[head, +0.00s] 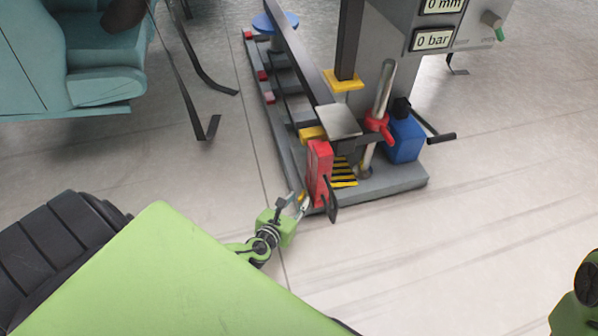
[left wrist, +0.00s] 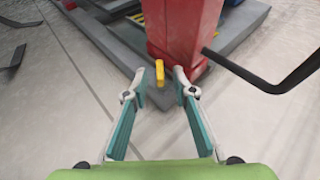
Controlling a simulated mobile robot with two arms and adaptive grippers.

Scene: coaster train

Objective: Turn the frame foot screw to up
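My left gripper (head: 296,203) is low at the front corner of the grey frame (head: 385,186), beside a red post (head: 318,172). In the left wrist view the gripper (left wrist: 160,85) is open, its two fingers apart. A small yellow piece (left wrist: 159,72) shows between the fingertips, in front of the red post (left wrist: 180,30); I cannot tell whether the fingers touch it. It may be the foot screw's handle, but no label shows. A black crank (head: 331,200) sticks out of the red post's right side. My right gripper is not in view; only a green arm part shows at the lower right.
A blue box (head: 405,138) and a grey cylinder with a red collar (head: 383,90) stand on the frame. A grey console (head: 435,30) reads 0 mm and 0 bar. A teal seat (head: 95,60) is at the upper left. The floor (head: 480,230) at right is clear.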

